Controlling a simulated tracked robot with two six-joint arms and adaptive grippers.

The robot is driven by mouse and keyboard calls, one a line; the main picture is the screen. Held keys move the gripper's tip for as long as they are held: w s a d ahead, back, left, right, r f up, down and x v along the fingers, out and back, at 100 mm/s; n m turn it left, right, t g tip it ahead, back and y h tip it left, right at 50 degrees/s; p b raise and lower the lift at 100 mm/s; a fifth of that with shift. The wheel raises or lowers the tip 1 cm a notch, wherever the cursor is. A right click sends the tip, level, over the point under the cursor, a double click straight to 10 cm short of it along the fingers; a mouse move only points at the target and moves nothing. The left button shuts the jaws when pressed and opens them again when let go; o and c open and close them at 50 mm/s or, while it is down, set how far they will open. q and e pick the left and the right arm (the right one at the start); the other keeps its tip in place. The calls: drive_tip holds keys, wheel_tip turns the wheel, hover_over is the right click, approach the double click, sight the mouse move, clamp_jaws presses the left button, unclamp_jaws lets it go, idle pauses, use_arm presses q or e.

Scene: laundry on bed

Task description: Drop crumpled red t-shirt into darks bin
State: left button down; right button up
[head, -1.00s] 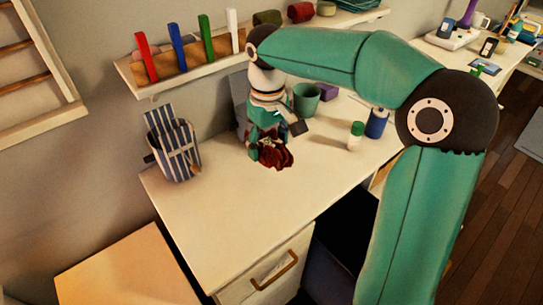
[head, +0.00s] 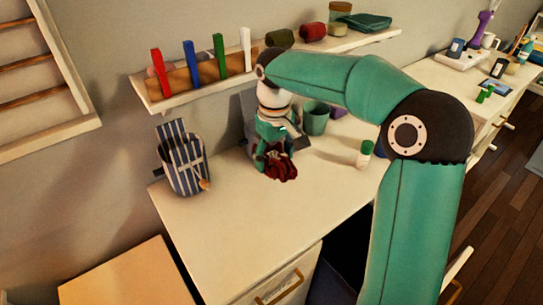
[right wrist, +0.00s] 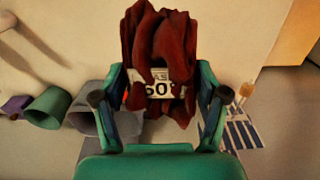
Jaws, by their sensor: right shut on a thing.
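The crumpled dark red t-shirt (head: 281,169) hangs bunched in my right gripper (head: 272,150) over the white desk. In the right wrist view the t-shirt (right wrist: 158,45) fills the space between the two fingers, with a pale printed patch showing. My right gripper is shut on it. A blue-and-white striped container (head: 185,168) stands on the desk to the left of the gripper. A grey container (right wrist: 86,122) stands behind the gripper, mostly hidden in the head view. No label shows which is the darks bin. My left gripper is not in view.
A green cup (head: 316,118) and a white bottle with a green cap (head: 363,156) stand right of the gripper. A wall shelf (head: 205,92) with coloured upright pieces hangs above. The front of the desk (head: 235,235) is clear.

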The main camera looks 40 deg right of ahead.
drive_tip(key=s+d+f+m, duration=0.2)
drive_tip(key=s+d+f, duration=0.2)
drive_tip(key=d, duration=0.3)
drive_tip(key=s+d+f+m, duration=0.3)
drive_tip(key=s+d, duration=0.1)
drive_tip(key=d, duration=0.3)
drive_tip(key=s+d+f+m, duration=0.2)
drive_tip(key=s+d, duration=0.2)
drive_tip(key=s, duration=0.3)
drive_tip(key=s+d+f+m, duration=0.2)
drive_tip(key=s+d, duration=0.2)
drive_tip(key=s, duration=0.3)
wheel_tip(320, 180, down, 6)
drive_tip(key=b, duration=0.4)
drive_tip(key=shift+a, duration=0.1)
drive_tip(key=o, duration=1.2)
